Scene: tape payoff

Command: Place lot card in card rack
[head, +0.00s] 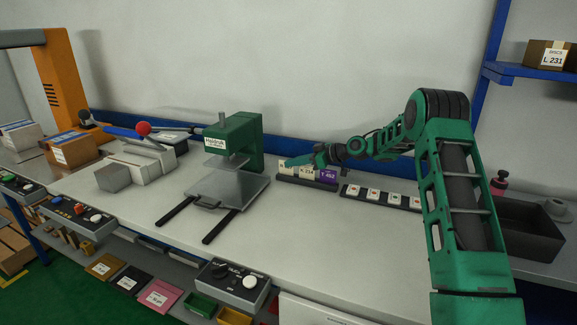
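A low dark rack (293,181) stands at the back of the bench, right of the green press. It holds a pale card (306,172) with a label that seems to read K 214, and a purple card (327,175) that seems to read Y 402. Another pale piece shows at its left end. I cannot tell which is the lot card.
The green press (239,140) stands left of the rack. A dark strip with several white labelled pieces (372,194) lies to the right, near my forearm. A dark open bin (525,228) is at the right. The bench front (300,230) is clear.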

